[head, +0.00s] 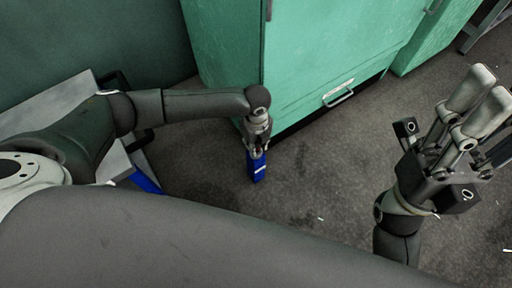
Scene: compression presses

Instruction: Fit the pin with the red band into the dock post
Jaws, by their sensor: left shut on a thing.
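My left gripper (257,151) points down over the floor in front of the green cabinet. It is shut on a blue block-like piece (258,173) with a small white mark. The piece hangs below the fingers, and its upper end is hidden between them. I see no red band on it, and I cannot tell whether it is the pin. My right gripper (484,112) is large at the right, pointing up and right, with its tips near the picture edge. Its finger gap is unclear, and I see nothing held. I see no dock post.
A green cabinet (310,50) with a silver handle (338,93) stands just behind the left gripper. Another green cabinet (437,38) is at the upper right. Grey floor (310,180) lies open between the grippers. A grey panel with blue edging (146,182) is at the left.

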